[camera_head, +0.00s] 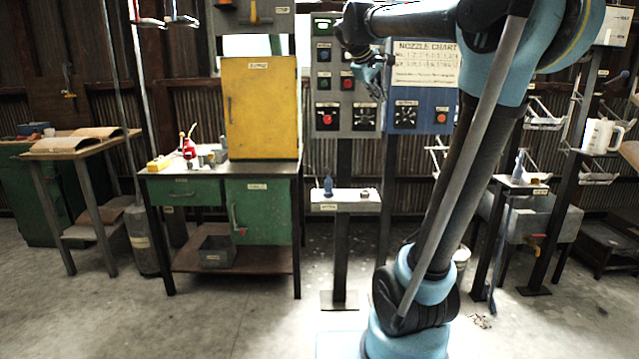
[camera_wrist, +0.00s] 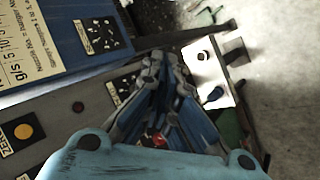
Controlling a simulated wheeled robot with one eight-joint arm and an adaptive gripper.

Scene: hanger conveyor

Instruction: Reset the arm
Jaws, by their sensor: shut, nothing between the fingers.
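My gripper (camera_head: 374,82) hangs at the end of my raised arm, in front of the control panels in the head view. In the wrist view my gripper (camera_wrist: 160,100) points away from the camera with its fingers together. It is shut and nothing shows between the fingers. The arm rises from its blue base right of centre and bends back left at the top.
A grey control panel (camera_head: 325,85) and a blue panel (camera_head: 441,110) stand behind my gripper. Below is a small white shelf (camera_head: 345,200) with a blue object (camera_head: 328,185). A yellow cabinet (camera_head: 260,108) stands on a green bench (camera_head: 180,192) at left. Floor in front is clear.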

